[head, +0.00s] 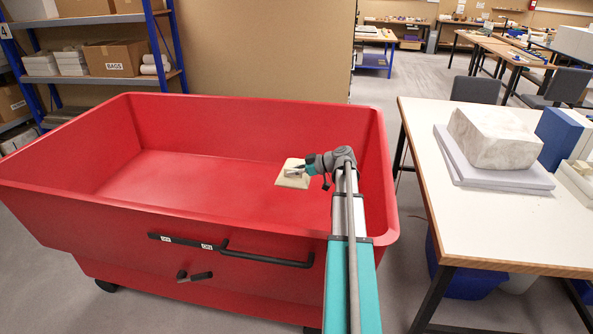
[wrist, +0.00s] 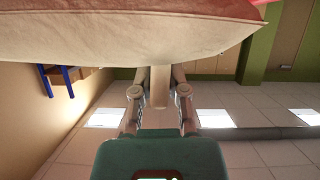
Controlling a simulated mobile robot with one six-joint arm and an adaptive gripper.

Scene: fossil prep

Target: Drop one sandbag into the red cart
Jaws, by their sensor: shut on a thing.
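The red cart (head: 150,215) is large, open-topped and deep, and fills the left and middle of the head view. My gripper (head: 299,171) is over the right part of its open interior, shut on a cream sandbag (head: 291,181). In the head view the bag shows small and flat against the cart's red inside; its height above the floor of the cart is hard to tell. In the wrist view the sandbag (wrist: 130,38) spans the top, held by my gripper (wrist: 160,77), whose fingertips are partly hidden by the bag.
A white worktable (head: 440,165) stands right of the cart, bearing a pale stone block (head: 495,138) on a grey slab. A blue-framed shelf (head: 100,83) with boxes stands behind the cart at left. Black handles (head: 265,260) stick out from the cart's near side.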

